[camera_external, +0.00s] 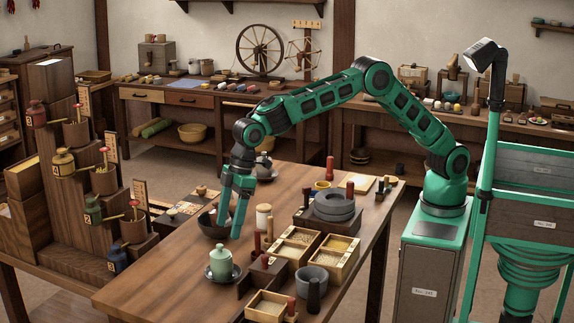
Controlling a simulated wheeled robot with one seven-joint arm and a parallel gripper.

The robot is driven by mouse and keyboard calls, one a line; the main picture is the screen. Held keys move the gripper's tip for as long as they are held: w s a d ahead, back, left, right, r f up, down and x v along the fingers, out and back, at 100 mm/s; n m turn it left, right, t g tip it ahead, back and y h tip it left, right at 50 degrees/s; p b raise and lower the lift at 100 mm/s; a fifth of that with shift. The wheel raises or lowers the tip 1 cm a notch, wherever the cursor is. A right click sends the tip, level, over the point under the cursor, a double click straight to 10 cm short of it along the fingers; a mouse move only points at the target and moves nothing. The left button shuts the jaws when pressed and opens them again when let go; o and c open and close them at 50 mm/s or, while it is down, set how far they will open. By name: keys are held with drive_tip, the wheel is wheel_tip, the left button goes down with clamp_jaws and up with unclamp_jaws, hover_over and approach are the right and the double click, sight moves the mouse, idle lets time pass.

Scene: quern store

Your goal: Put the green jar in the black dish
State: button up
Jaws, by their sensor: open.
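A pale green lidded jar (221,262) stands upright near the front left edge of the wooden table. A dark, shallow dish (234,276) shows beneath it, and the jar appears to rest in it. A deeper black bowl (212,226) stands farther back at the table's left edge. My gripper (237,232) points down just right of this bowl, behind the green jar and apart from it.
Wooden grain boxes (297,244), a grey stone quern (334,207) and a grey mortar (311,279) crowd the table's right side. A stepped shelf (85,170) with coloured jars stands at left. Some table surface around the green jar is bare.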

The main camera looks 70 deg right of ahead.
drive_tip(key=shift+v, duration=0.9)
